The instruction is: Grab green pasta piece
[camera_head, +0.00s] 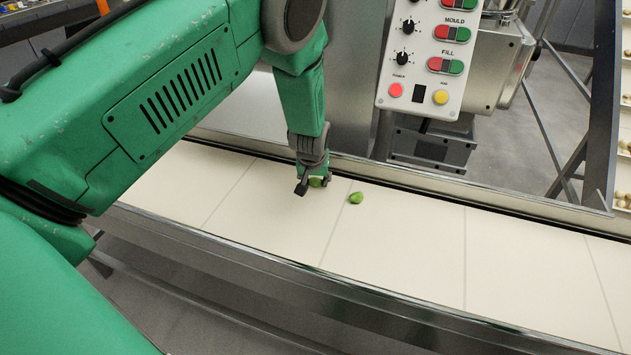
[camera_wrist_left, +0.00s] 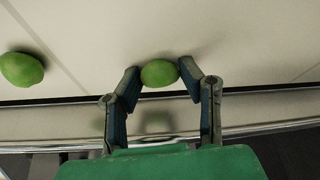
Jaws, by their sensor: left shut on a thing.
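A green pasta piece (camera_wrist_left: 159,73) sits between the two fingertips of my left gripper (camera_wrist_left: 160,78) in the left wrist view. The fingers close on it from both sides. In the head view my left gripper (camera_head: 316,183) is down at the belt, and the held piece (camera_head: 317,181) shows partly behind the fingers. A second green pasta piece (camera_head: 356,198) lies on the belt just right of the gripper. It also shows at the left edge of the left wrist view (camera_wrist_left: 21,69). My right gripper is not in view.
The cream conveyor belt (camera_head: 420,230) runs across the view between metal rails (camera_head: 400,313). Behind it stands a machine with a control panel (camera_head: 428,50) of knobs and buttons. The belt to the right is clear. Racks with small pieces (camera_head: 624,145) stand at the far right.

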